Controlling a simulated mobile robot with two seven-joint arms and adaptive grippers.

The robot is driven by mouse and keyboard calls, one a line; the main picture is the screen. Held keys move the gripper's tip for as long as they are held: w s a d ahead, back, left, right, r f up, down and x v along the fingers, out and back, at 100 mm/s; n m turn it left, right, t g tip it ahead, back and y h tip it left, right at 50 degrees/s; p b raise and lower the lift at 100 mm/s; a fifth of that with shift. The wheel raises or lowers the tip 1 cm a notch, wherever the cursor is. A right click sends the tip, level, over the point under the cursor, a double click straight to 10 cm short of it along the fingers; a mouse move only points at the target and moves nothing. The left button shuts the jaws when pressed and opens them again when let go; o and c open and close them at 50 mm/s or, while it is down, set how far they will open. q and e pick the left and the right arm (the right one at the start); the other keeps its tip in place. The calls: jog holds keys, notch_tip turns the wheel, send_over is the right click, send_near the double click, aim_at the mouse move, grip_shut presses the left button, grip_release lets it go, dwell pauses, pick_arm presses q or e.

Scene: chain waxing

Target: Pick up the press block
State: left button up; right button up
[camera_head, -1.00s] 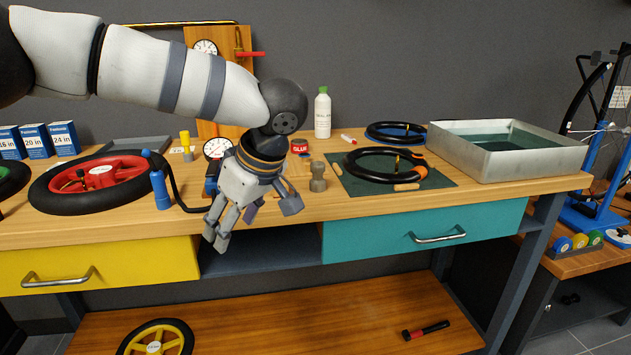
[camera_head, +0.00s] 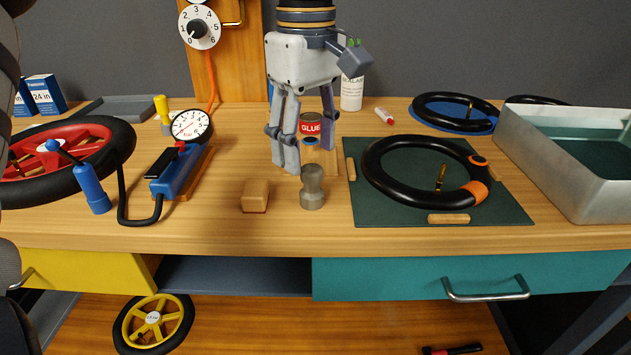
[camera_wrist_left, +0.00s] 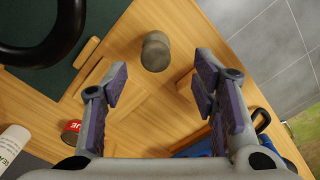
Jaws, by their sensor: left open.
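A small tan wooden block (camera_head: 255,197), which fits the name press block, lies on the workbench left of a grey-brown knobbed tool (camera_head: 312,188). My left gripper (camera_head: 305,158) points down, open and empty, behind the block and the tool. In the left wrist view, the gripper's fingers (camera_wrist_left: 157,88) are spread wide, with bare bench between them. The knobbed tool (camera_wrist_left: 156,50) shows ahead of the fingers there. The block is hard to make out beside the right-hand finger in that view. My right gripper is not in view.
A blue pump (camera_head: 180,172) with a hose and gauge stands left of the block. A green mat (camera_head: 370,208) with a black tire lies on the right, beside a metal tray (camera_head: 545,165). A red glue tin (camera_head: 311,124) is behind the gripper. The bench's front strip is clear.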

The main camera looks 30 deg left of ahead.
aim_at(312, 168)
pick_arm(q)
notch_tip(312, 168, down, 6)
jog(key=shift+w+d+f, duration=0.1)
jog(key=shift+w+d, duration=0.05)
grip_shut()
